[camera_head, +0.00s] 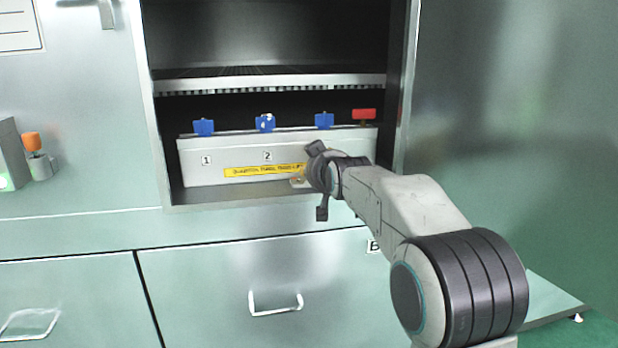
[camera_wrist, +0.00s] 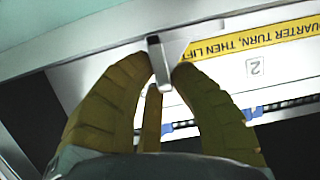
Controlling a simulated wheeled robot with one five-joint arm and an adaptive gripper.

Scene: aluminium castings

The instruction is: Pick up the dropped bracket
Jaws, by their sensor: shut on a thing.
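My gripper (camera_head: 312,181) is in front of the lower right part of the white box in the open cabinet. In the head view a small light tab of the bracket (camera_head: 298,182) shows at the fingertips, near the cabinet's front lip. I cannot tell whether it touches the lip.
The white box (camera_head: 205,172) carries blue knobs (camera_head: 265,123), a red knob (camera_head: 364,115) and a yellow label (camera_head: 250,171). A shelf (camera_head: 270,82) is above it. The cabinet's right side wall (camera_head: 405,90) is close to my arm. A drawer handle (camera_head: 275,303) protrudes below.

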